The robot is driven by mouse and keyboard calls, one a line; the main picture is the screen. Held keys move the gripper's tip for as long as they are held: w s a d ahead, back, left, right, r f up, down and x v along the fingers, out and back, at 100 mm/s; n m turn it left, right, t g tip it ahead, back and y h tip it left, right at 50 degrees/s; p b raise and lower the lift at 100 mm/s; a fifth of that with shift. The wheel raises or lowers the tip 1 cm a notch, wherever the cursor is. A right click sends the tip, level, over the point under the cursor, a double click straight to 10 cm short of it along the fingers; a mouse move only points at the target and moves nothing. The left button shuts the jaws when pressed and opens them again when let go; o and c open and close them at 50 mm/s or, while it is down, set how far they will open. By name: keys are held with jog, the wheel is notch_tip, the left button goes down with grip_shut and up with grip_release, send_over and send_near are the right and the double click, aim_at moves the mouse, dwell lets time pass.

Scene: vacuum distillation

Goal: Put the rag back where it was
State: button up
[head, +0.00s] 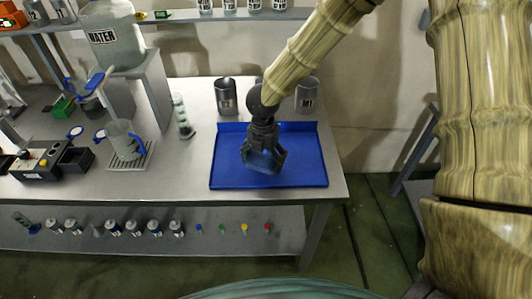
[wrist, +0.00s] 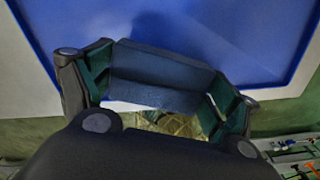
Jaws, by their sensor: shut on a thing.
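My gripper (head: 264,158) is over the blue tray (head: 308,172) on the right end of the bench. It is shut on the rag (wrist: 160,78), a dark blue-grey block-like piece held between the two fingers in the wrist view. In the head view the rag (head: 262,163) shows only partly between the fingers, against the tray. I cannot tell whether the rag touches the tray floor.
Two metal cups stand behind the tray, one at left (head: 226,98) and one marked M1 (head: 307,96). A beaker (head: 124,141) and a water container (head: 115,38) are further left. Small bottles (head: 130,228) line the lower shelf. The tray around my gripper is clear.

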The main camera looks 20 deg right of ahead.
aim_at(266, 158)
jog(key=shift+w+d+f+p, duration=0.15)
jog(key=shift+w+d+p, duration=0.35)
jog(key=shift+w, duration=0.5)
jog(key=shift+w+d+f+p, duration=0.1)
jog(key=shift+w+d+p, duration=0.15)
jog(key=shift+w+d, duration=0.55)
jog(key=shift+w+a+f+p, duration=0.15)
jog(key=shift+f+p, duration=0.2)
jog(key=shift+f, duration=0.5)
jog(key=shift+a+f+p, duration=0.1)
jog(key=shift+f+p, duration=0.2)
jog(key=shift+f, duration=0.55)
jog(key=shift+f, duration=0.15)
jog(key=o, duration=1)
jog(key=shift+o, duration=0.2)
notch_tip(266, 158, up, 12)
jog(key=b, duration=0.2)
jog(key=shift+b, duration=0.35)
jog(key=shift+r, duration=0.2)
